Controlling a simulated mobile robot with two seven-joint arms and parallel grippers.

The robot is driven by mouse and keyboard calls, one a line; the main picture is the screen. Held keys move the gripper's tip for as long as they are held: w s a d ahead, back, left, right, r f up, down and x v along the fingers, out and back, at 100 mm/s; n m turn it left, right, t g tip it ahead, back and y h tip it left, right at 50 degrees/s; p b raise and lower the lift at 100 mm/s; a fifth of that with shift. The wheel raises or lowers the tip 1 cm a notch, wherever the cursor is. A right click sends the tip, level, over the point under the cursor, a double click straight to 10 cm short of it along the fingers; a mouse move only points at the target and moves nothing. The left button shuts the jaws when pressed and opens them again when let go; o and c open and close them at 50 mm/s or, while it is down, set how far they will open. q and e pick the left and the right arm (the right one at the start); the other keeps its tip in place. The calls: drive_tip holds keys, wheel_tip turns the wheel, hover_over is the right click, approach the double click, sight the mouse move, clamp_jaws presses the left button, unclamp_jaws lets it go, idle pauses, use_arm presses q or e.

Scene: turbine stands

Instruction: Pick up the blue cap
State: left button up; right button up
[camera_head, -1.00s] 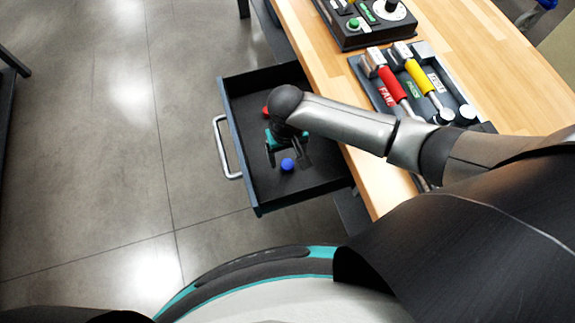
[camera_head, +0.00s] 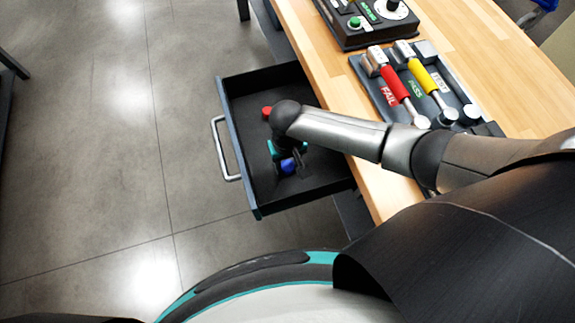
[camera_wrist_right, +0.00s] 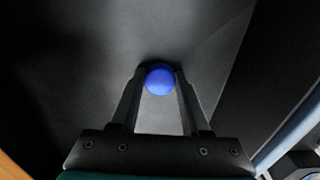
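The blue cap (camera_head: 288,166) is a small round blue piece in the open black drawer (camera_head: 247,87). In the right wrist view the blue cap (camera_wrist_right: 160,80) sits between the two fingertips, which meet its left and right sides. My right gripper (camera_head: 290,163) reaches down into the drawer and is shut on the cap, low over the drawer floor. The right gripper also shows in the right wrist view (camera_wrist_right: 161,77). My left gripper is not in view.
A red cap (camera_head: 267,112) lies in the drawer near my right wrist. The drawer has walls and a metal handle (camera_head: 223,150). The wooden table (camera_head: 480,65) holds a tool tray with red and yellow tools (camera_head: 420,75) and a black control box (camera_head: 345,30).

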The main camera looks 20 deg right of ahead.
clamp_jaws()
idle(0.9)
